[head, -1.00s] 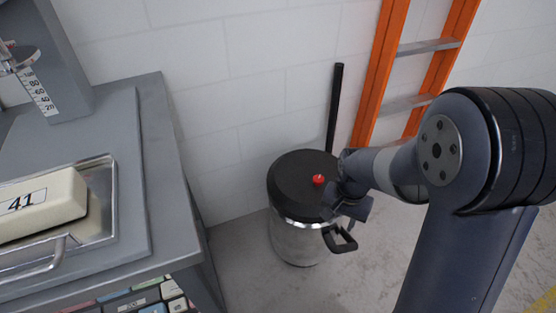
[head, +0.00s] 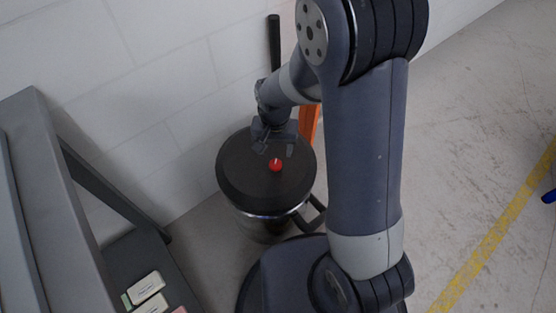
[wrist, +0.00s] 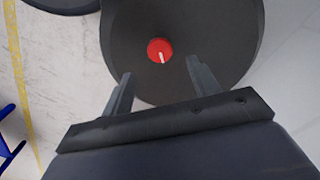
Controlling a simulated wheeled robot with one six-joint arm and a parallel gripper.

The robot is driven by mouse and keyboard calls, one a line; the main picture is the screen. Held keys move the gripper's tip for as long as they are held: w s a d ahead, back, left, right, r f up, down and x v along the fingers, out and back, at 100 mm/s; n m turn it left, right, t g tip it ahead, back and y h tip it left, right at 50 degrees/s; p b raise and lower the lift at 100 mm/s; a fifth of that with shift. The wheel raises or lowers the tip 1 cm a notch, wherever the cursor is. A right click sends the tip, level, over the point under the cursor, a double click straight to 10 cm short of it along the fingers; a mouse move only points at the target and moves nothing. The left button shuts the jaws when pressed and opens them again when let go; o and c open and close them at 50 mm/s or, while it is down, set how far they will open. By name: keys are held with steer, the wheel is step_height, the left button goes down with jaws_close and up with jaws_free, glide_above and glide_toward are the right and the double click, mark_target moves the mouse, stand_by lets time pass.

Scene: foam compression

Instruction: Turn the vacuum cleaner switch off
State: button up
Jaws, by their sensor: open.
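The vacuum cleaner (head: 240,185) is a metal canister with a round black lid, standing on the floor by the wall. Its switch is a red round knob (head: 275,165) with a white mark, on top of the lid. The knob also shows in the wrist view (wrist: 160,51), with its white mark pointing toward the lower part of the picture. My gripper (head: 274,149) is above the lid, close to the knob. In the wrist view my gripper (wrist: 158,80) is open and empty, its two fingers apart, with the knob ahead between their lines. Nothing touches the knob as far as I can see.
A grey workbench (head: 30,200) with a shelf of foam blocks (head: 147,287) stands at the left. A white wall (head: 170,60) is behind the vacuum. An orange ladder (head: 309,122) is partly hidden behind my arm. Open floor with a yellow line (head: 490,245) lies at the right.

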mark_target(275, 164)
step_height(275, 164, down, 7)
steer(key=shift+f+b, duration=0.1)
steer(key=shift+b, duration=0.6)
steer(key=shift+c, duration=0.6)
steer(key=c, duration=0.9)
